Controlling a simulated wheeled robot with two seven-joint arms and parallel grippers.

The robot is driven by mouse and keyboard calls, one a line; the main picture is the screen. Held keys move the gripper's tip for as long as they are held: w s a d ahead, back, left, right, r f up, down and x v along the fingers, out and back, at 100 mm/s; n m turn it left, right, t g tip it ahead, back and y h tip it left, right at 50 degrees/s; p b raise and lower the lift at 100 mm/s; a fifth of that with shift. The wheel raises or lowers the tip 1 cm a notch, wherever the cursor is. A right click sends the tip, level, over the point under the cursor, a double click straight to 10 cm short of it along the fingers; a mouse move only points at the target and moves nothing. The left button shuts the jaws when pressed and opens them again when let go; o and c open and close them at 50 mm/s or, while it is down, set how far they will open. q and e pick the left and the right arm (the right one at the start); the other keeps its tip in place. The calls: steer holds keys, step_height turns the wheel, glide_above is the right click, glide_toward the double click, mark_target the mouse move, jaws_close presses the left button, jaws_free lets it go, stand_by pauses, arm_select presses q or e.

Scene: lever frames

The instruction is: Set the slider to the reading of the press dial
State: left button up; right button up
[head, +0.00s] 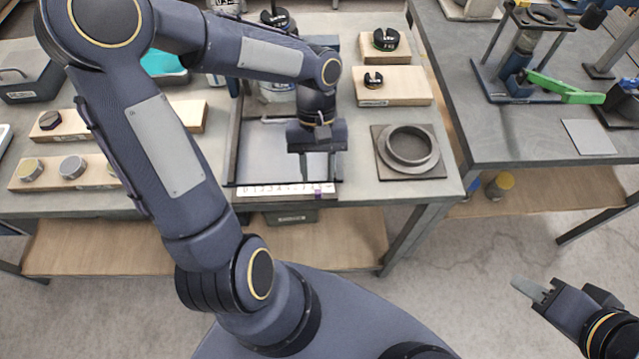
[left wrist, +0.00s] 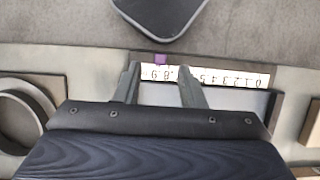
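The slider is a small purple block (head: 317,190) on a white numbered scale (head: 270,190) along the front edge of the table. In the left wrist view the purple slider (left wrist: 160,60) sits near the high-number end of the scale (left wrist: 222,77), which appears upside down. My left gripper (head: 318,172) points down just behind the scale. Its two fingers (left wrist: 159,72) are apart, with the slider in the gap between their tips in the picture; contact cannot be told. One finger hides some digits. No readable press dial shows. My right gripper (head: 532,288) is at lower right, over the floor.
A press-like device with a green lever (head: 565,90) stands on the right table. A dark ring on a square plate (head: 378,165) lies right of my left gripper. Wooden blocks with black weights (head: 410,88) stand behind it. Blocks with round knobs (head: 95,165) are at left.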

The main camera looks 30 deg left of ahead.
mark_target(317, 191)
arm_select(q)
steer(key=shift+x, duration=1.95)
jaws_close()
steer(key=shift+a, duration=0.1)
